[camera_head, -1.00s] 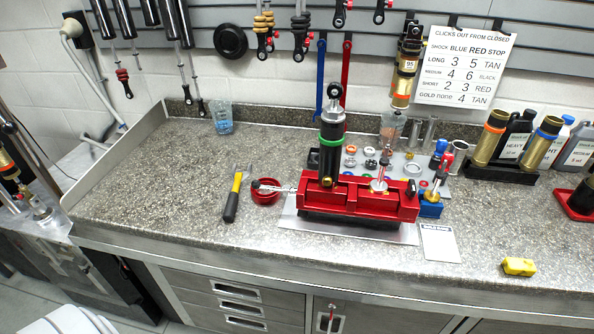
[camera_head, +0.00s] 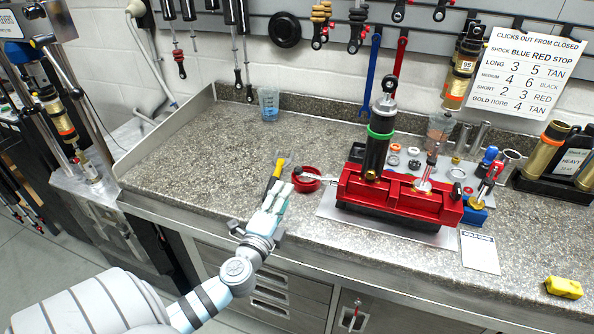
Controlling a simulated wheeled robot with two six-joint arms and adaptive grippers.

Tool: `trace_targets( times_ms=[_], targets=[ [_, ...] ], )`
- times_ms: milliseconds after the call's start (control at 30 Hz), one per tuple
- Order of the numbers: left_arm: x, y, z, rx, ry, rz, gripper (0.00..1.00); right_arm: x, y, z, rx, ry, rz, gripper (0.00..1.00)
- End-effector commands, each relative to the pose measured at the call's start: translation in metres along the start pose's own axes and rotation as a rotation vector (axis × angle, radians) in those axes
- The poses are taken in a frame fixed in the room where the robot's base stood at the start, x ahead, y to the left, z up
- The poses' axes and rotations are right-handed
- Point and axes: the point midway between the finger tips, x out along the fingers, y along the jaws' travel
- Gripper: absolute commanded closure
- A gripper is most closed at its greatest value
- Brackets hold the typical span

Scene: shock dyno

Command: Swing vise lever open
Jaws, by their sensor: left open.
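The red vise (camera_head: 400,197) stands on a metal plate on the bench and holds an upright black shock with a green ring (camera_head: 379,133). Its silver lever (camera_head: 319,179) sticks out from the left end of the vise, above a red round dish (camera_head: 306,181). My left gripper (camera_head: 279,191) is open, to the left of the lever and apart from it in the picture. It covers part of a yellow and black hammer (camera_head: 276,171). My right gripper is not in view.
A parts tray with coloured rings (camera_head: 413,151) lies behind the vise. A white card (camera_head: 479,251) and a yellow block (camera_head: 563,287) lie at the front right. A clear cup (camera_head: 268,104) stands at the back left. The bench's left part is free.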

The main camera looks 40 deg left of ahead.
Motion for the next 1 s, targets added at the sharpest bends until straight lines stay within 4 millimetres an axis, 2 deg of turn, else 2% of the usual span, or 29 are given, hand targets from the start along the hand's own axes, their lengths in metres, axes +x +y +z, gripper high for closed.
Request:
trace_targets(
  times_ms=[200,400,567,800,1000],
  targets=[
    [0.064,-0.003,0.001,-0.004,-0.005,-0.001,0.58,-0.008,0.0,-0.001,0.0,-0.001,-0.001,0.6],
    [0.104,0.0,0.002,-0.005,-0.006,0.001,0.58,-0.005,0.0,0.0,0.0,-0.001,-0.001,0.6],
    [0.116,0.0,0.002,-0.005,-0.005,0.002,0.58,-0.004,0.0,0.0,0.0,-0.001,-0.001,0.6],
    [0.117,0.0,0.002,-0.005,-0.004,0.003,0.6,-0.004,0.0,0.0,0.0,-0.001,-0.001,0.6],
    [0.117,0.0,0.002,-0.005,-0.005,0.003,0.92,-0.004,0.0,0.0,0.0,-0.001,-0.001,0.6]
  ],
)
